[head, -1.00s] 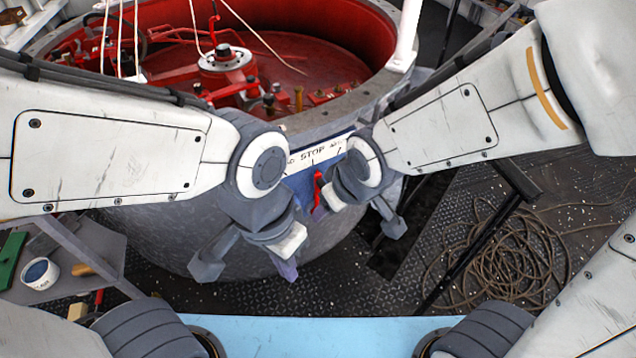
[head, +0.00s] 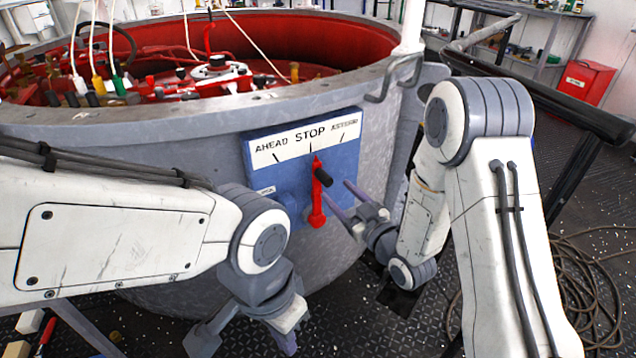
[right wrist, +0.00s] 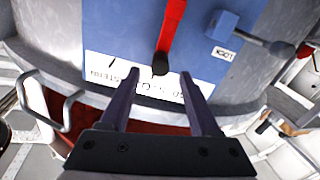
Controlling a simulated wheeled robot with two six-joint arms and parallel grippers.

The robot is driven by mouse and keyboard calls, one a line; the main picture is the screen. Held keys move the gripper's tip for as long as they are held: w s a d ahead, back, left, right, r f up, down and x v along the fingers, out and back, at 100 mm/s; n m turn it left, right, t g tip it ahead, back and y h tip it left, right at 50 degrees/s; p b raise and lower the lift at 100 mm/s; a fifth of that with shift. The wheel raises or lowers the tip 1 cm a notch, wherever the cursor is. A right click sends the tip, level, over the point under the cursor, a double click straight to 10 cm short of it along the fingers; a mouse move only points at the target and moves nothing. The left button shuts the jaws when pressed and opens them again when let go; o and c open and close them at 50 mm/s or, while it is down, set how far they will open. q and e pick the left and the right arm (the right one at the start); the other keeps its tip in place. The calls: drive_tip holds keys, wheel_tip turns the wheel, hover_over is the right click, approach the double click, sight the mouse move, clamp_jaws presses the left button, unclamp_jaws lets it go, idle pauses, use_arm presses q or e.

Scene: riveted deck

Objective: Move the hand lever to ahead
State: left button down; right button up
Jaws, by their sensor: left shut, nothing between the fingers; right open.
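The red hand lever (head: 317,208) stands upright on a blue panel (head: 350,155), pointing at STOP on the white plate (head: 305,141). AHEAD is left of STOP and ASTERN is right. The lever's black knob (head: 323,177) sticks out towards me. My right gripper (head: 340,192) is open, just right of the lever in the head view. In the right wrist view, where the panel is upside down, the knob (right wrist: 160,63) shows between the fingertips (right wrist: 159,74); I cannot tell whether they touch. My left gripper (head: 243,340) is shut and empty, low at the left.
A small blue block (right wrist: 221,22) with a rod stands beside a LOCK label (right wrist: 223,53) on the panel. The panel is on a large grey round housing (head: 150,150) with a red interior. A grey handle (head: 395,80) sticks out at its rim. Coiled rope (head: 590,290) lies at right.

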sight(319, 173)
drive_tip(key=b+x, duration=0.1)
drive_tip(key=x, duration=0.8)
drive_tip(key=shift+w+a, duration=0.25)
drive_tip(key=shift+w, duration=0.1)
drive_tip(key=shift+r, duration=0.1)
clamp_jaws()
idle(0.8)
